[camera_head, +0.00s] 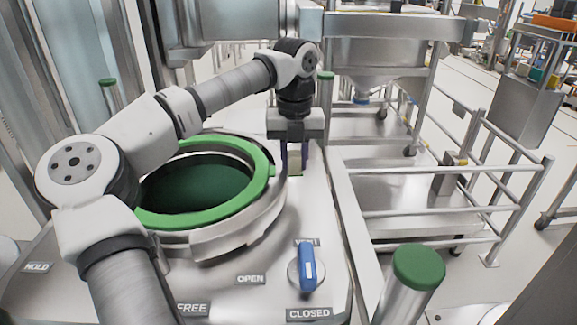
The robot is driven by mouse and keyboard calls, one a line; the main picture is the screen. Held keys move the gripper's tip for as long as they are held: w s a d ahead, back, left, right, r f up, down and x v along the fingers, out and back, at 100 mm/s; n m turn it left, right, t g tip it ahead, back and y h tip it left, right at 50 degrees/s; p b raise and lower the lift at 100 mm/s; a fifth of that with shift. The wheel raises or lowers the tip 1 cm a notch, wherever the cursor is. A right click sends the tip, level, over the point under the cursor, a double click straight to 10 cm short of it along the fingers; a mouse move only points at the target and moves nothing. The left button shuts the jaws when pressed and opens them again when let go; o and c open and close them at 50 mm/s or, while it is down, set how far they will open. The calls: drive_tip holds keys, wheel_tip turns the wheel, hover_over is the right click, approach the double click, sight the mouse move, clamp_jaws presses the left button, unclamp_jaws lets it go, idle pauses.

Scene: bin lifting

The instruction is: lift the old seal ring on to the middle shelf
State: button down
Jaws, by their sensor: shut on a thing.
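A bright green ring (190,217), which I take to be the seal ring, lies around the rim of the round opening in the steel table top at the left. Its right side has a small tab close to my gripper. My gripper (295,168) points down at the right of the ring. The ring looks level and close to the rim. I cannot tell which surface is the middle shelf.
A blue-handled lever (307,268) stands on the table top in front, by a CLOSED label. A green-capped post (418,265) rises at the front right. A railed steel frame (450,212) is on the right, with a hopper (375,85) behind it.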

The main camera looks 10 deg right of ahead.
wheel_tip(320, 180, up, 18)
drive_tip(key=p, duration=0.2)
drive_tip(key=shift+r, duration=0.15)
wheel_tip(320, 180, up, 4)
drive_tip(key=p, duration=0.5)
idle(0.5)
